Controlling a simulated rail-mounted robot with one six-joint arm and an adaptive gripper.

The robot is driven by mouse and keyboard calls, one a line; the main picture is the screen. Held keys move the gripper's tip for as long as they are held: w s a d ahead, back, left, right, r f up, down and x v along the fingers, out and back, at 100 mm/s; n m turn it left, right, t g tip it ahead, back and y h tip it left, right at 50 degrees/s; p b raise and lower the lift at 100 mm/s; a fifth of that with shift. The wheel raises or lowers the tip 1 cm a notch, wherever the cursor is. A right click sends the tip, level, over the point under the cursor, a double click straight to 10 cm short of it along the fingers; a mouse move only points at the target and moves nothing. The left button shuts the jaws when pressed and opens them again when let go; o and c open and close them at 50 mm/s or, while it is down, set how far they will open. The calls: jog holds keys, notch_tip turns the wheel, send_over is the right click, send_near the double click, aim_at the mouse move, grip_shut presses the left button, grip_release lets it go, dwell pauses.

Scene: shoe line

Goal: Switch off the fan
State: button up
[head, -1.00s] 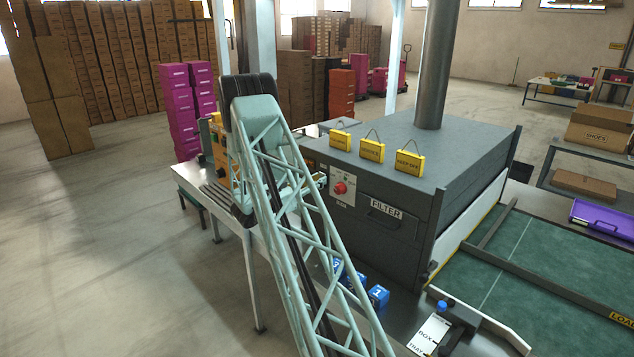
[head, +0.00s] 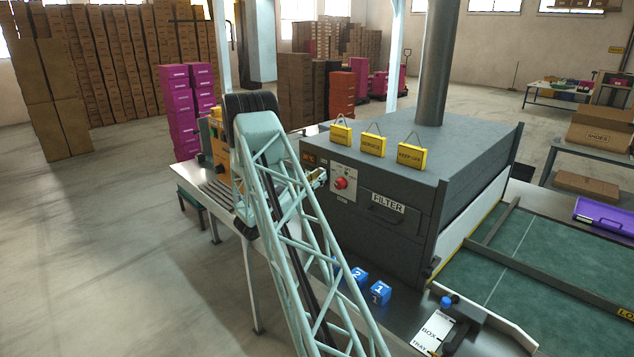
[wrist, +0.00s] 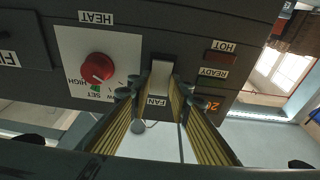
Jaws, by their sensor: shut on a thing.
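The fan switch (wrist: 162,75) is a pale rocker or paddle in a dark frame on the grey machine's front, with an upside-down FAN label below it in the wrist view. I cannot tell which position the switch is in. In the head view my gripper (head: 320,178) is at the machine's front, left of the red knob, mostly behind my arm. The switch is hidden there.
The red heat knob (wrist: 97,68) on its white plate is close beside my left finger. A dark red lamp (wrist: 221,57) is on the other side. Yellow signs (head: 372,146) stand on the machine (head: 460,140). Blue numbered blocks (head: 380,291) lie on the bench below.

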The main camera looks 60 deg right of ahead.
jog(key=shift+f+h+b, duration=0.25)
jog(key=shift+h+b, duration=0.65)
jog(key=shift+b, duration=0.5)
jog(key=o, duration=0.8)
jog(key=shift+o, duration=0.2)
jog(key=shift+a, duration=0.1)
jog(key=v, duration=1.1)
jog(key=shift+a+f, duration=0.2)
jog(key=shift+a, duration=0.1)
jog(key=shift+w, duration=0.1)
